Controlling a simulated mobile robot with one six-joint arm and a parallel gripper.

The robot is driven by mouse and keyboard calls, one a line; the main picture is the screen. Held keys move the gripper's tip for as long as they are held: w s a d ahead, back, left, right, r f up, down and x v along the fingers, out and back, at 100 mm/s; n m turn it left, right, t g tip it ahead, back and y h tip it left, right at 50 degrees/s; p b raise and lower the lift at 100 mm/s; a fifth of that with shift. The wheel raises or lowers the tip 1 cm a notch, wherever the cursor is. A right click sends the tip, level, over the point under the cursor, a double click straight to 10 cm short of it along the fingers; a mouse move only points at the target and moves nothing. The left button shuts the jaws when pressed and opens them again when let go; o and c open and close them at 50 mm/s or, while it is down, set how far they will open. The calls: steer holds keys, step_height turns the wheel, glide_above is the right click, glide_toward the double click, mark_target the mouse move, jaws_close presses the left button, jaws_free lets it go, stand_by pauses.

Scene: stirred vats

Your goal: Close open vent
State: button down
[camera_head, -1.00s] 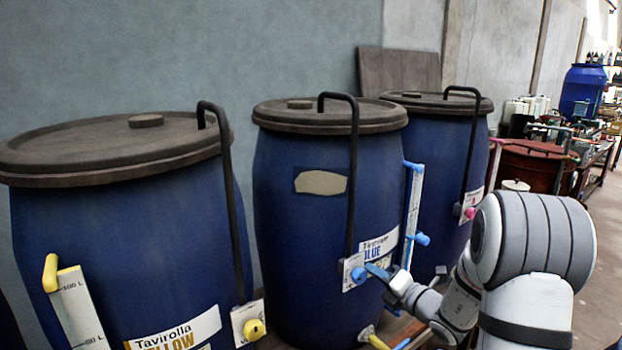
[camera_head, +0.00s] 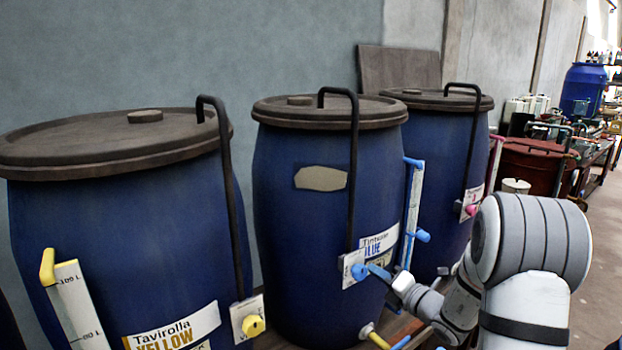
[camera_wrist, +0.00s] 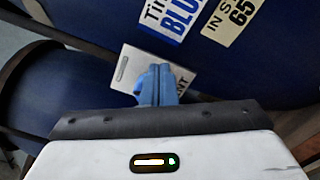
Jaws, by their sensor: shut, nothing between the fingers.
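The middle blue vat (camera_head: 300,225) carries a white vent plate (camera_head: 350,281) with a round blue knob (camera_head: 359,272), low on its front below a black pipe. My gripper (camera_head: 378,271) is shut and empty, its blue fingertips just right of the knob; I cannot tell whether they touch it. In the wrist view my shut fingertips (camera_wrist: 157,84) lie over the white vent plate (camera_wrist: 126,70) and hide part of it. The yellow vat's vent plate (camera_head: 241,310) has a yellow knob (camera_head: 253,325). A pink knob (camera_head: 471,210) shows on the far vat.
The yellow-labelled vat (camera_head: 120,260) stands at the left and the far blue vat (camera_head: 430,150) behind at the right. A level gauge (camera_head: 411,205) with blue fittings stands right of the vent plate. A yellow valve (camera_head: 375,337) sticks out low. Open floor (camera_head: 600,260) lies at the right.

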steer(key=shift+w+d, duration=0.15)
steer(key=shift+w, duration=0.05)
steer(key=v, duration=0.6)
stand_by(0.4)
steer(key=shift+d, duration=0.1)
